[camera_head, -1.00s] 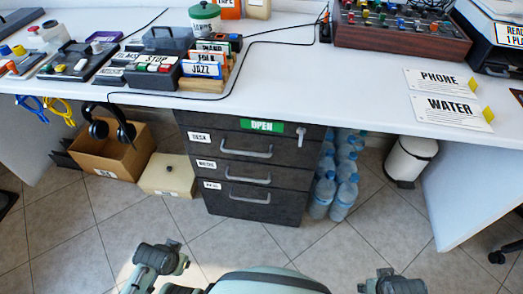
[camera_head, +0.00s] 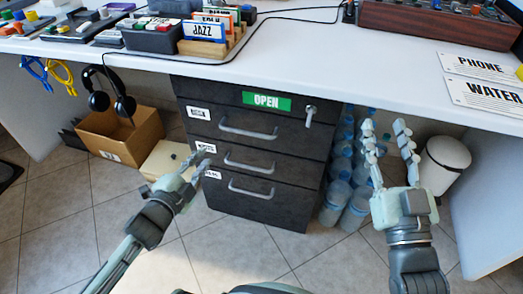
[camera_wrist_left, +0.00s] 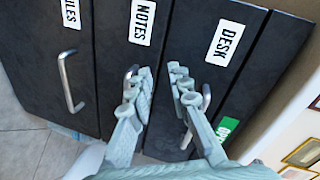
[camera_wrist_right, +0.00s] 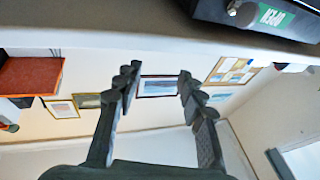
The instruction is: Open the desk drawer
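The dark desk drawer (camera_head: 290,140), labelled DESK, is the top one of a three-drawer unit and is shut. Its silver bar handle (camera_head: 248,133) is bare in the head view. My left gripper (camera_head: 207,160) is open and empty at the left side of the drawer fronts, near the NOTES label. In the left wrist view, the fingers (camera_wrist_left: 158,85) are apart, one by the DESK handle (camera_wrist_left: 205,98) and one by the NOTES handle (camera_wrist_left: 130,76). I cannot tell whether they touch. My right gripper (camera_head: 388,135) is open, empty and right of the unit, fingers up.
A green OPEN sign (camera_head: 266,101) and a key (camera_head: 310,115) are above the drawer, under the white desktop (camera_head: 300,50). Water bottles (camera_head: 340,190) stand right of the unit, beside a white bin (camera_head: 445,165). A cardboard box (camera_head: 118,140) stands left. The floor in front is clear.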

